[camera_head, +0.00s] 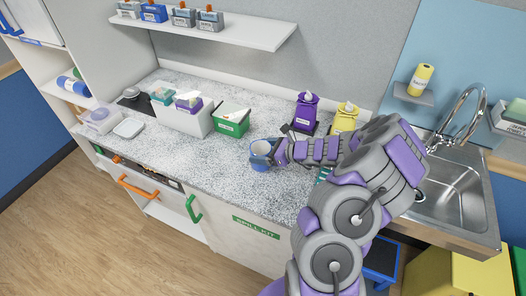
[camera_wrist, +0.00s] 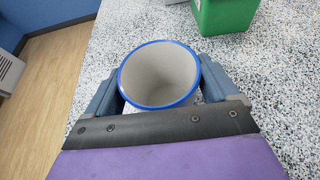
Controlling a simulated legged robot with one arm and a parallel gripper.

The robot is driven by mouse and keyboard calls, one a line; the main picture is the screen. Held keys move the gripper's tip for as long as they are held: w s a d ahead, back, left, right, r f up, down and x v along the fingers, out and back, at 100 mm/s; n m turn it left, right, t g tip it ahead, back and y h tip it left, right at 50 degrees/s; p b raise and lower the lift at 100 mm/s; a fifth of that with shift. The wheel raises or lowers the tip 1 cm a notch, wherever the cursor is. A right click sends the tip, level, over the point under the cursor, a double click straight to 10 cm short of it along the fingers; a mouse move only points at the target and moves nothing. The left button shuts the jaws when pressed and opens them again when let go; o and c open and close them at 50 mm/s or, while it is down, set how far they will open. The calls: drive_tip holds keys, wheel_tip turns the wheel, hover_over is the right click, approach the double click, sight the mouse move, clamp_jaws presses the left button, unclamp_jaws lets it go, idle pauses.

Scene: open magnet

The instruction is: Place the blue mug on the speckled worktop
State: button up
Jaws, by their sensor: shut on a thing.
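The blue mug (camera_head: 261,163) has a pale inside and is upright, near the front edge of the speckled worktop (camera_head: 225,172). In the wrist view the mug (camera_wrist: 160,74) shows its blue rim and empty grey-white inside. My gripper (camera_head: 274,154) reaches in from the right and is shut on the mug. In the wrist view its two fingers (camera_wrist: 160,88) press on either side of the mug. The speckled worktop (camera_wrist: 265,75) lies below and around it. The mug's base is hidden in the wrist view, so I cannot tell if it touches the worktop.
A green box (camera_head: 232,123) and a white bin (camera_head: 184,119) stand behind the mug. A sink (camera_head: 450,195) is at the right. Worktop left of the mug is clear.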

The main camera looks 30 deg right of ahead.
drive_tip(key=o, duration=1)
drive_tip(key=shift+o, duration=0.2)
